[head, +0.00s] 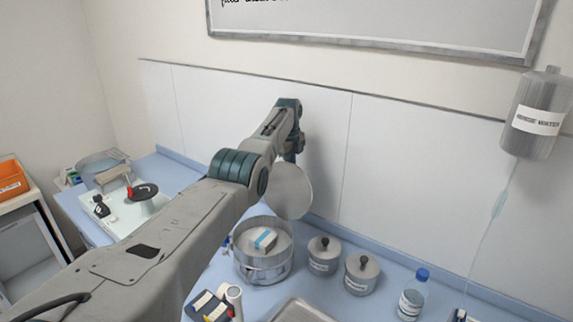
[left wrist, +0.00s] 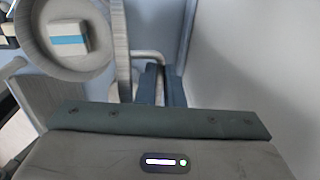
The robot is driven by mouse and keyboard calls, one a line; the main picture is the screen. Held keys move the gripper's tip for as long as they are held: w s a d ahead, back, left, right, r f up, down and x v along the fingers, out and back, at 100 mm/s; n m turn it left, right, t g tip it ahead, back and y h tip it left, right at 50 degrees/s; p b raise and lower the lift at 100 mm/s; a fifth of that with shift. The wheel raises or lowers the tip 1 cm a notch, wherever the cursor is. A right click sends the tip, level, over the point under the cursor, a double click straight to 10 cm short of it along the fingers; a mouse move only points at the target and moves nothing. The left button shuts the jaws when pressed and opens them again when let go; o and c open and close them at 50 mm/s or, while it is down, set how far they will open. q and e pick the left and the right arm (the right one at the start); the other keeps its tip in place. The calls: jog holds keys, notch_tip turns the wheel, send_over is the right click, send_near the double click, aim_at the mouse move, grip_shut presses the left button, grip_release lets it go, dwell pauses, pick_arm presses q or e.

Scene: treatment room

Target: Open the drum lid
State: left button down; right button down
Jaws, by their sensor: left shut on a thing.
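The metal drum (head: 262,268) stands on the blue counter, open at the top, with a white and blue pack (head: 265,238) inside. Its round lid (head: 291,192) is tipped up near upright at the drum's back right edge. In the left wrist view the lid (left wrist: 122,45) shows almost edge-on, beside the open drum (left wrist: 38,58). My left gripper (head: 291,155) is behind and above the lid, and its fingertips are partly hidden in the head view. In the left wrist view the gripper (left wrist: 162,80) is shut on the lid's bent handle (left wrist: 150,57). My right gripper is not in view.
Two lidded canisters (head: 323,262) (head: 361,278) and a blue-capped bottle (head: 412,295) stand right of the drum. A metal tray (head: 300,311) lies in front. The wall (head: 325,145) is close behind the lid. A grey container (head: 538,115) hangs at right.

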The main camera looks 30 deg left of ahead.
pick_arm(q)
jog(key=shift+w+d+f, duration=0.2)
jog(key=shift+d+f, duration=0.05)
jog(key=shift+f, duration=0.25)
jog(key=c, duration=1.6)
grip_release()
jog(key=shift+w, duration=0.1)
jog(key=shift+c, duration=0.2)
jog(key=shift+o, duration=0.5)
jog(key=shift+w+f, duration=0.2)
jog(key=shift+f, duration=0.05)
jog(key=shift+s, duration=0.15)
jog(key=shift+r, duration=0.1)
notch_tip(320, 180, up, 12)
jog(key=b, duration=0.4)
jog(key=shift+s+a+b, duration=0.3)
